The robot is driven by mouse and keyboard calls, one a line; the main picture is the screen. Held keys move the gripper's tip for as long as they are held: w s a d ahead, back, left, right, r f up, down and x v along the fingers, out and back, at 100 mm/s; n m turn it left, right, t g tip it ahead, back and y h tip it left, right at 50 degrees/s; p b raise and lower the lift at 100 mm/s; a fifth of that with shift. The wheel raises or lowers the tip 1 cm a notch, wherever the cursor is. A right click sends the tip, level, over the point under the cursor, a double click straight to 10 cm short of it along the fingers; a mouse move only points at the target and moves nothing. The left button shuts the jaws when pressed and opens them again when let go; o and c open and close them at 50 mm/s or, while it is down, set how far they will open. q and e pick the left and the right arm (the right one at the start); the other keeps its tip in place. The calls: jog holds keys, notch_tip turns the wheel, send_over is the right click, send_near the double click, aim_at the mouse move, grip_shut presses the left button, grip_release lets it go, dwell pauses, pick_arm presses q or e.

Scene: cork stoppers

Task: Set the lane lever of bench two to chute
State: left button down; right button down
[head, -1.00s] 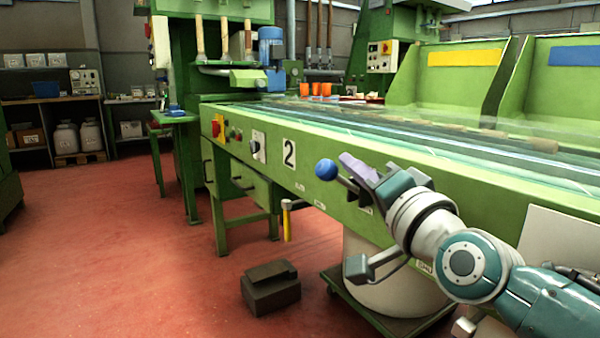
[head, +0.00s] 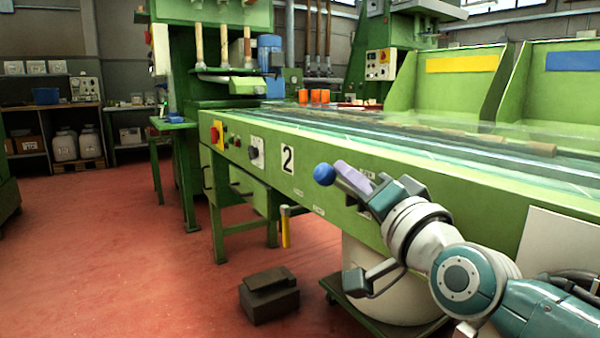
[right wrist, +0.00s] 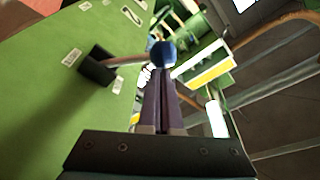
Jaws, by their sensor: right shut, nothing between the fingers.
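Bench two (head: 262,174) is the long green bench with a black 2 on a white plate. Its lever has a blue ball knob (head: 324,174), which also shows in the right wrist view (right wrist: 163,54). There, its rod runs from a black base (right wrist: 97,66) on the green panel to the ball. Small white labels (right wrist: 72,57) flank the base; I cannot read them. My right gripper (head: 345,172) is shut and empty. Its purple fingertips (right wrist: 165,72) are close to the knob; I cannot tell whether they touch. My left gripper is out of view.
A dark stepped block (head: 269,295) lies on the red floor below the bench. A white drum (head: 385,285) stands under it on a green dolly. The floor at left is clear.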

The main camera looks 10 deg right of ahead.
jog(key=shift+a+f+n, duration=0.1)
jog(key=shift+f+n, duration=0.1)
jog(key=shift+n, duration=0.1)
notch_tip(320, 180, down, 8)
jog(key=a+n+y+b, duration=0.1)
jog(key=n+y+b, duration=0.4)
jog(key=n+b, duration=0.5)
jog(key=shift+s+a+f+n+g, duration=0.15)
jog(key=shift+s+f+n+g, duration=0.2)
jog(key=shift+n, duration=2.65)
jog(key=shift+w+r, duration=0.1)
notch_tip(320, 180, up, 20)
jog(key=p, duration=0.9)
jog(key=shift+p, duration=0.3)
